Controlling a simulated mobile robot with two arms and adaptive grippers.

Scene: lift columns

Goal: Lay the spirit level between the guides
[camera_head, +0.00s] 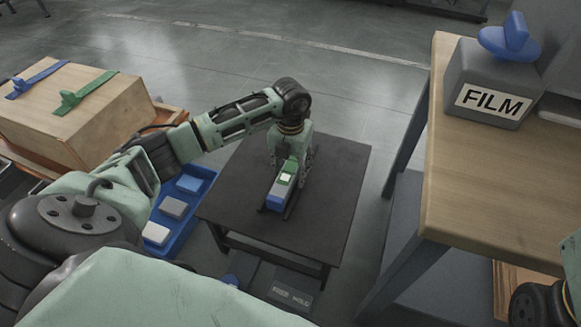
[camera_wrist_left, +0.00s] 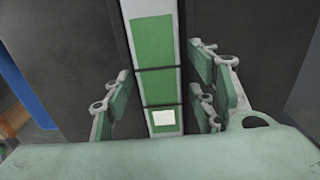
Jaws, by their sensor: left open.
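The spirit level (camera_head: 275,200), pale with green panels and a blue near end, lies on a low dark table (camera_head: 338,165). Thin dark strips, seemingly the guides, show along its near end; they are hard to tell from the dark top. My left gripper (camera_head: 290,163) points down over the level's far part. In the left wrist view the level (camera_wrist_left: 153,50) runs between the open fingers of the gripper (camera_wrist_left: 158,95), with a gap on each side. The far end of the level is hidden by the gripper in the head view. My right gripper is out of sight.
A blue tray (camera_head: 203,205) with several blocks lies left of the table. A wooden box (camera_head: 95,135) with blue and green straps stands farther left. A wooden bench (camera_head: 490,190) with a grey FILM box (camera_head: 487,85) is at right. Open floor lies behind.

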